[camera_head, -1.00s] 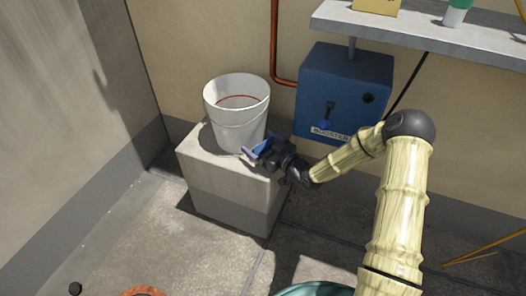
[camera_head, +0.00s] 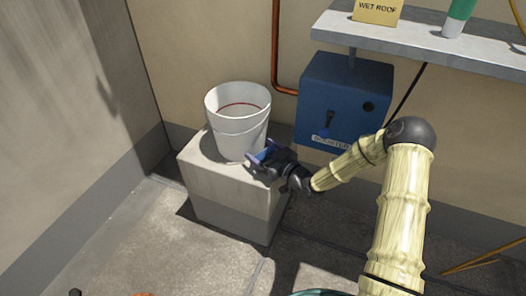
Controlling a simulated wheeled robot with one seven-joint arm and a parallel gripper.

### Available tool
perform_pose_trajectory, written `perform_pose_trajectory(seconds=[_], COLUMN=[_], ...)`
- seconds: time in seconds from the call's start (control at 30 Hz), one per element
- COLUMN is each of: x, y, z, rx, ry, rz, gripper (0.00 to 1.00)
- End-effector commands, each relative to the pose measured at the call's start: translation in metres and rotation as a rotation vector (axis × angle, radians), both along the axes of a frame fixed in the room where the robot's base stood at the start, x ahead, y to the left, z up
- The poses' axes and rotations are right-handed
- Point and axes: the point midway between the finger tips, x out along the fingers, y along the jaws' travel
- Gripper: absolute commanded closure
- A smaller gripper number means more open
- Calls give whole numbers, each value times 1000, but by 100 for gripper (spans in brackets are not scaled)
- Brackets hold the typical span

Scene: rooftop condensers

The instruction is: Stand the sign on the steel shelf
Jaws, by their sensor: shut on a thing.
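A yellow sign (camera_head: 377,11) lettered "WET ROOF" stands on the grey shelf (camera_head: 425,42) at the upper right; its top is cut off by the picture edge. My gripper (camera_head: 262,157) is far below and left of it, over the concrete block beside the white bucket. It is shut on a small blue thing (camera_head: 264,154), whose shape is mostly hidden by the jaws. I cannot tell whether the blue thing touches the bucket or the block.
The white bucket (camera_head: 238,122) stands on the concrete block (camera_head: 222,186). A blue booster box (camera_head: 345,95) hangs under the shelf, with a copper pipe (camera_head: 276,45) to its left. A green and white container (camera_head: 457,18) stands right of the sign.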

Motion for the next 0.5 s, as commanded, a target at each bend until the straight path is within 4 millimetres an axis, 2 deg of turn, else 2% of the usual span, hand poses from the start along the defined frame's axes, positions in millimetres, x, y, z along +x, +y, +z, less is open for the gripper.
perform_pose_trajectory(seconds=[0.4,0.5], x=[-4,-25], y=[-1,-6], z=[75,69], rx=[-1,0], ry=[-2,6], rz=[0,1], gripper=[45,45])
